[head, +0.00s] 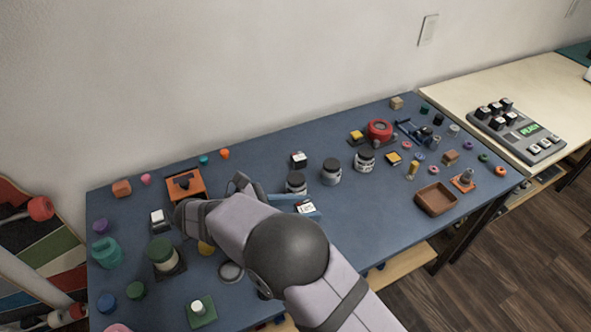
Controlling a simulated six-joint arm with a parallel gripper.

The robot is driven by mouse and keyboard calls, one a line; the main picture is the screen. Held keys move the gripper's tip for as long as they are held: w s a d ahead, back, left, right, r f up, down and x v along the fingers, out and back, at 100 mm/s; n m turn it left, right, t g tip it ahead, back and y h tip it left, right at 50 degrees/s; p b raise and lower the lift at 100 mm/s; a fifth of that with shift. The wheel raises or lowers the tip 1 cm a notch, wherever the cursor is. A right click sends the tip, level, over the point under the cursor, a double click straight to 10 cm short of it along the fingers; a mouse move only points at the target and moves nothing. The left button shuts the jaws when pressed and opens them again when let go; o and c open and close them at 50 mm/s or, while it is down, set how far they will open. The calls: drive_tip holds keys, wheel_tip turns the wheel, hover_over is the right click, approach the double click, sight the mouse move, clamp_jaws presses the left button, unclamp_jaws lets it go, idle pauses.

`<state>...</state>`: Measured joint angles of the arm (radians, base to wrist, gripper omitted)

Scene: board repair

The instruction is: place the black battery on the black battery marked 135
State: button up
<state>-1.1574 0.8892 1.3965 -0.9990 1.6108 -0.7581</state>
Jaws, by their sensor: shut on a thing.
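My gripper (298,202) is mostly hidden behind my own arm; a slim blue part shows to the right of my wrist. At its end is a black block with a white labelled top (307,209), which appears to be the black battery in the shut jaws. Another black block with a white top (299,159) stands farther back, behind the jars and apart from my gripper. A third white-topped dark block (157,217) stands at the left. The labels are too small to read, so I cannot tell which is marked 135.
Lidded jars (331,172) stand just beyond and right of my gripper. An orange box (186,184) is at the left, and a brown tray (436,199) at the right. Small coloured pieces are scattered about. The blue tabletop (350,225) is clear between my arm and the tray.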

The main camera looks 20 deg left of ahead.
drive_tip(key=w+d+r+b, duration=0.3)
drive_tip(key=w+d, duration=0.5)
drive_tip(key=w, duration=0.2)
drive_tip(key=w+d+r+b, duration=0.2)
drive_tip(key=w+d+b, duration=0.2)
drive_tip(key=w+d, duration=0.45)
drive_tip(key=w+a+r+n+t+y, duration=0.3)
drive_tip(key=w+a+n+y, duration=0.2)
drive_tip(key=w+a, duration=0.4)
drive_tip(key=s+a+f+n+y, duration=0.1)
drive_tip(key=a+n+y, duration=0.3)
drive_tip(key=a, duration=0.4)
drive_tip(key=s+a+f+n+y, duration=0.2)
drive_tip(key=a+n+y, duration=0.3)
drive_tip(key=a, duration=0.3)
drive_tip(key=shift+a+y, duration=0.35)
drive_tip(key=shift+y, duration=0.25)
